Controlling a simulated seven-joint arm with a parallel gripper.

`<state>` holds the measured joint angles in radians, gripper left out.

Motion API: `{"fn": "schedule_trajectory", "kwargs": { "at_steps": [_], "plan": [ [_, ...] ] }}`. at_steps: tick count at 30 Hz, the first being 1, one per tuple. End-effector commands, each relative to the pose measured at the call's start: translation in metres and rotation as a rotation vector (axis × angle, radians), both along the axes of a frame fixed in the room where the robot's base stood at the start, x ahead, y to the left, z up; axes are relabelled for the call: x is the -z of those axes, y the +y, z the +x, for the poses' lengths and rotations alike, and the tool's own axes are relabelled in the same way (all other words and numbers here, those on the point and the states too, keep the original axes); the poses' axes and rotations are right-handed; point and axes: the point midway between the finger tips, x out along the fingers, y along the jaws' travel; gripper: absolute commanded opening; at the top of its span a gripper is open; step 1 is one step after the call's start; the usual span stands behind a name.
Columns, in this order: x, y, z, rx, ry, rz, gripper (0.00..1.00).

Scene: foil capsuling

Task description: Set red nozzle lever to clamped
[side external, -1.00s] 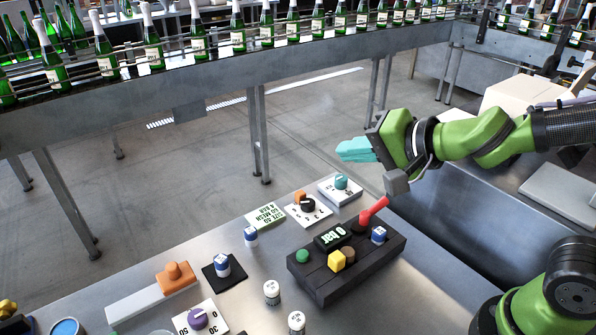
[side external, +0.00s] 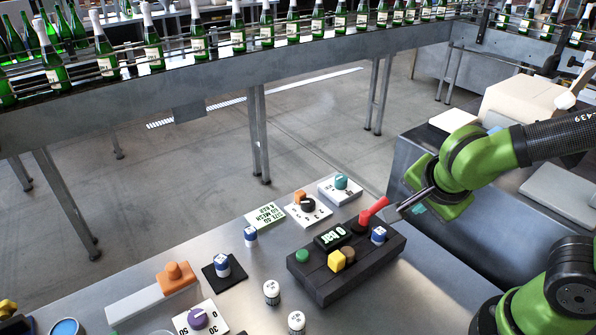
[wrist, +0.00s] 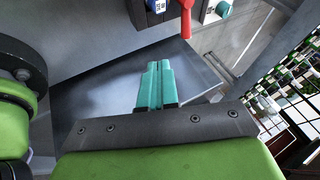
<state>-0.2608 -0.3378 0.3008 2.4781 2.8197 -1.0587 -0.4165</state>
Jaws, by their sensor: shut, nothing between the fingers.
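The red nozzle lever (side external: 373,212) stands at the back right of a dark block (side external: 345,270), tilted up and to the right. In the wrist view the red lever (wrist: 187,14) shows at the top edge, right of centre, partly cut off. My gripper (side external: 418,209) is just right of the lever in the side view, partly hidden by my wrist parts. In the wrist view the teal fingers of my gripper (wrist: 157,66) are together and empty, apart from the lever.
The dark block also carries a display (side external: 332,237), a green button (side external: 302,256), a yellow knob (side external: 337,260) and a blue-white vial (side external: 379,235). Dials, including a teal one (side external: 341,181), stand behind it. Several vials stand to the left. Bare metal table lies in front.

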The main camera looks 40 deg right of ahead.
Motion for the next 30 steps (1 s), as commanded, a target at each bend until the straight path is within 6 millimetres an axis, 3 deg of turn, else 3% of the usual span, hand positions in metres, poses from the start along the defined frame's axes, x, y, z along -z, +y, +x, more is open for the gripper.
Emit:
{"fn": "schedule_trajectory", "kwargs": {
  "at_steps": [8,24,30],
  "plan": [
    [0.005,-0.003,0.003,0.003,0.000,-0.001,0.00],
    [0.079,-0.036,0.039,0.004,0.004,0.000,0.00],
    [0.088,-0.039,0.063,0.002,0.000,0.003,0.00]
  ]
}}
